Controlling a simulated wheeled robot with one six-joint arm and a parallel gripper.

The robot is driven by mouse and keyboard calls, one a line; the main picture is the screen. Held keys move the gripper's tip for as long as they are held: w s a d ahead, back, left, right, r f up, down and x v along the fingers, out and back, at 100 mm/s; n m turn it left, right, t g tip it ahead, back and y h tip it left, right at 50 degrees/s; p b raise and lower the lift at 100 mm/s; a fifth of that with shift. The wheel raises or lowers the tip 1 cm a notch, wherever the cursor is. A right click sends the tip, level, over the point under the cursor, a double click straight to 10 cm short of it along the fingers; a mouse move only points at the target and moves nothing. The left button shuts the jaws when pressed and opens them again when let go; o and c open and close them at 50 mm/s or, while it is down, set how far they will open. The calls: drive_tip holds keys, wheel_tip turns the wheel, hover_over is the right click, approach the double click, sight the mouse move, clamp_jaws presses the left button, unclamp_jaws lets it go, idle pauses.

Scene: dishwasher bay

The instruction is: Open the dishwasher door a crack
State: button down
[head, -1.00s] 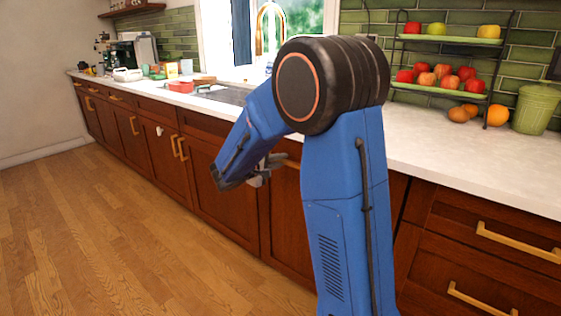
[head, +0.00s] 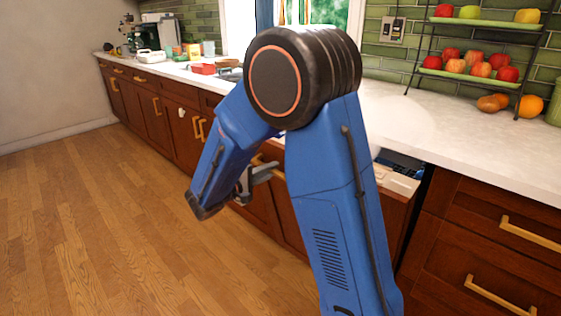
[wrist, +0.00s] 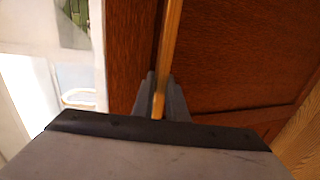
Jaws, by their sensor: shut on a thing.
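The dishwasher door (head: 393,207) has a dark wood front and stands tilted out at its top, below the counter, partly hidden behind my arm. A gap shows behind its top edge, with part of the dark interior (head: 400,160) in view. My gripper (head: 262,176) is at the door's front, left of my upper arm. In the wrist view, my gripper's fingers (wrist: 160,98) are shut around the brass handle bar (wrist: 172,40), with the wood door panel (wrist: 235,55) beside it. Much of the door is hidden by my arm in the head view.
The white countertop (head: 460,150) runs above the cabinets. Drawers with brass handles (head: 530,234) are at the right. A two-tier fruit rack (head: 470,75) stands on the counter. The wood floor (head: 110,220) in front and left is clear.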

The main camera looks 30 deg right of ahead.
drive_tip(key=shift+s+a+f, duration=0.25)
drive_tip(key=shift+a+f, duration=0.1)
drive_tip(key=shift+a, duration=0.2)
drive_tip(key=shift+s+a+f, duration=0.2)
drive_tip(key=shift+a+f, duration=0.1)
drive_tip(key=shift+a, duration=0.25)
drive_tip(key=c, duration=1.8)
unclamp_jaws()
drive_tip(key=shift+o, duration=0.2)
drive_tip(key=shift+r, duration=0.1)
drive_tip(key=shift+a, duration=0.1)
drive_tip(key=v, duration=1.7)
drive_tip(key=shift+a, duration=0.1)
